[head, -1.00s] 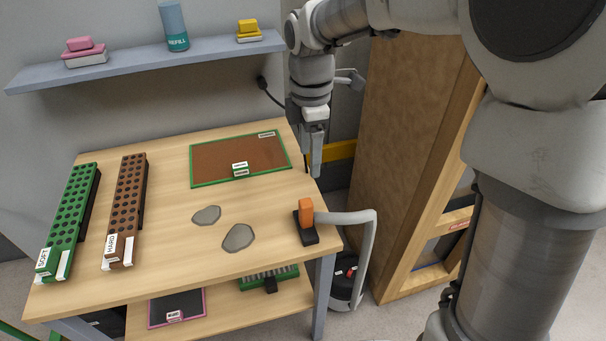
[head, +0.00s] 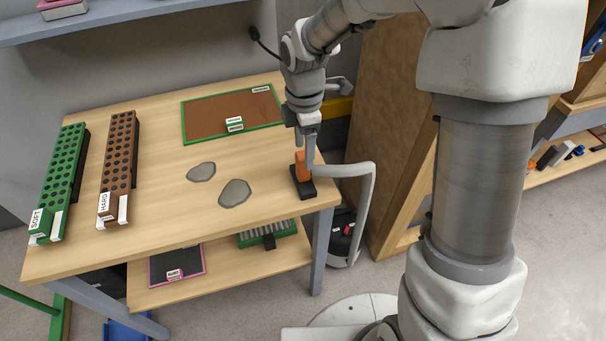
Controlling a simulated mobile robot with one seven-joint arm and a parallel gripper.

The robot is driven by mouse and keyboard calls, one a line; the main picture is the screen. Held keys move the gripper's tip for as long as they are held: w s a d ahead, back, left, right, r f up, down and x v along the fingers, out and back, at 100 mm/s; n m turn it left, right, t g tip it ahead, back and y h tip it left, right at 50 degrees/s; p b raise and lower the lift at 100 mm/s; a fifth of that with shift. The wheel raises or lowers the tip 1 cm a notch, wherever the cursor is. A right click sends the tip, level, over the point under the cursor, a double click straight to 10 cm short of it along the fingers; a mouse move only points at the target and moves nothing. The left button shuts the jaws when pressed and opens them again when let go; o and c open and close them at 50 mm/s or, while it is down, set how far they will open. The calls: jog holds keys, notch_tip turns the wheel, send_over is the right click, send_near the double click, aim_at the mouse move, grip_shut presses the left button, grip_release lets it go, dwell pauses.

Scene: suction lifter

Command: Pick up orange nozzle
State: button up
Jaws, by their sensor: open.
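The orange nozzle (head: 300,166) stands upright on a black base (head: 303,186) at the right end of the wooden table. A grey hose (head: 345,171) runs from it to the right and bends down. My gripper (head: 304,150) is open and points down right at the nozzle's top. Its fingers overlap the nozzle in the picture and hide part of it. I cannot tell whether they touch it.
A green rack (head: 60,180) marked SOFT and a brown rack (head: 118,165) marked HARD stand at the left. Two grey flat pieces (head: 234,193) lie mid-table. A green-edged brown mat (head: 215,115) lies at the back. A black container (head: 345,232) stands on the floor right of the table.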

aim_at(303, 170)
notch_tip(303, 170, down, 5)
jog(key=shift+a+r+b, duration=0.1)
jog(key=shift+r+b, duration=0.05)
jog(key=shift+b, duration=0.35)
grip_shut()
